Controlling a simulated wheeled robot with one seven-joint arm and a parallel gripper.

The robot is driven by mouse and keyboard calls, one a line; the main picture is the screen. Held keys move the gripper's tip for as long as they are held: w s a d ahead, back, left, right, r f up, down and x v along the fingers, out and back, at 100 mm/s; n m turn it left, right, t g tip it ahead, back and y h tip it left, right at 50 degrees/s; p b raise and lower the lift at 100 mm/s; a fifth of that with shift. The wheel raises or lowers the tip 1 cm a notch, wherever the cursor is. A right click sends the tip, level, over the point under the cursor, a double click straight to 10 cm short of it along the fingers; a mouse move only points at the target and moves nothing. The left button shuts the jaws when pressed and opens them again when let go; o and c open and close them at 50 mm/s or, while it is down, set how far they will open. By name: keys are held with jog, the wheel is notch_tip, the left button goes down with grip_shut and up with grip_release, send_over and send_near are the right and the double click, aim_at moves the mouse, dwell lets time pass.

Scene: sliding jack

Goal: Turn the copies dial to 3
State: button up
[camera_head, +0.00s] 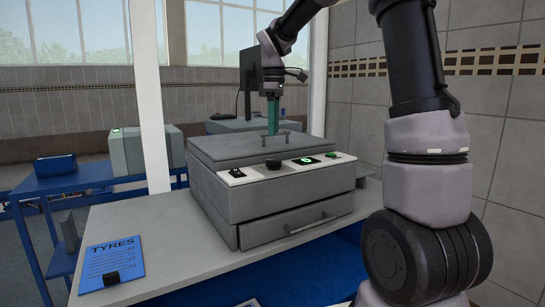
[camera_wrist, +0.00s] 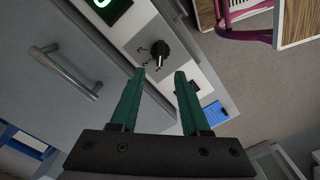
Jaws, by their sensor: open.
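The grey copier (camera_head: 280,205) stands on a light table and has a white control strip along its front top edge. The black copies dial (camera_head: 273,164) sits on that strip, between a small dark control (camera_head: 236,172) and a lit green display (camera_head: 306,160). In the wrist view the dial (camera_wrist: 160,53) has small printed marks beside it; I cannot read its setting surely. My gripper (camera_head: 272,131) points down over the lid, behind the dial. In the wrist view its teal fingers (camera_wrist: 160,78) are apart and empty, with the dial beyond their tips, not between them.
The lid has a bar handle (camera_wrist: 65,70) close to my gripper. A drawer with a handle (camera_head: 310,225) is in the copier's front. A green button (camera_head: 333,155) is right of the display. A blue TYRES board (camera_head: 112,262) lies at the table's left.

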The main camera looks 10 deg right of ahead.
aim_at(274, 164)
notch_tip(274, 164, down, 10)
jog(key=shift+r, duration=0.25)
grip_shut()
